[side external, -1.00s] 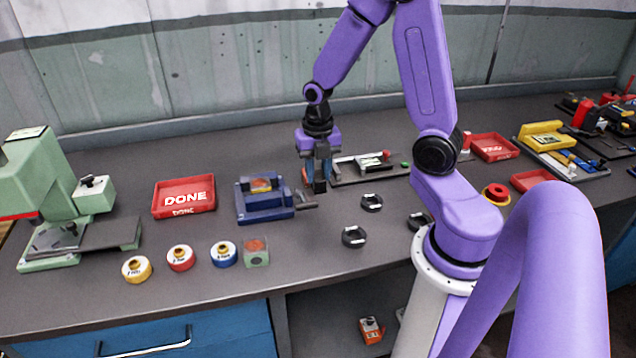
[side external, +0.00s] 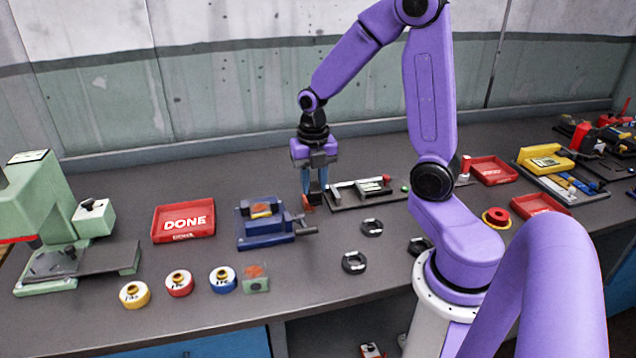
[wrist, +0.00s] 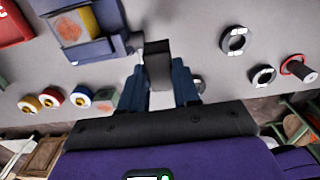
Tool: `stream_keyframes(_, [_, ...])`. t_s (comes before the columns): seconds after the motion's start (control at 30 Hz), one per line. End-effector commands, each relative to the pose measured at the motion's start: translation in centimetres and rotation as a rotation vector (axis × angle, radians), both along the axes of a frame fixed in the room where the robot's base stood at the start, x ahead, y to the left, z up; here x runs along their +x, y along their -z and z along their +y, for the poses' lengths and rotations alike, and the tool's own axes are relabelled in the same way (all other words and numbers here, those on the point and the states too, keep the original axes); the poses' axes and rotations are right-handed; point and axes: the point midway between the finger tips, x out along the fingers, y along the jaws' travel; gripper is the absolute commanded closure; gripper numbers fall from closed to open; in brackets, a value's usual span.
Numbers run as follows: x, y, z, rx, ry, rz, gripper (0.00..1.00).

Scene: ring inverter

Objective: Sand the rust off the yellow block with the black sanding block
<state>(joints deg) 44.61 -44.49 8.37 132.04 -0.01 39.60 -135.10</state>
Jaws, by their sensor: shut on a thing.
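The yellow block (side external: 261,212) is held in a blue vise (side external: 265,237) left of my gripper, with an orange-brown rust patch on it. In the wrist view the yellow block (wrist: 89,19) shows at the upper left, its rust patch beside the yellow part. My gripper (side external: 313,196) hangs fingers down, right of the vise and apart from the yellow block. In the wrist view its blue fingers are shut on the black sanding block (wrist: 158,66). A small orange-brown part shows low at the fingers in the side view; I cannot tell what it belongs to.
The vise's handle (side external: 304,231) sticks out to the right, near my gripper. A red DONE tray (side external: 183,237) stands left of the vise. Ring pots and a small block (side external: 256,279) lie in front. Black rings (side external: 354,262) lie to the right. A black-based fixture (side external: 350,199) stands close behind my gripper.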

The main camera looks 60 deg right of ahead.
Motion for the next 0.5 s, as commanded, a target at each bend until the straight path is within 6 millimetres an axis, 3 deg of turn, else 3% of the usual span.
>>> stream_keyframes(0.3, [7.2,-2.5,4.4,0.0,-0.005,-0.003,0.93])
stream_keyframes(0.5, [10.0,-3.8,6.6,0.0,-0.002,-0.001,0.93])
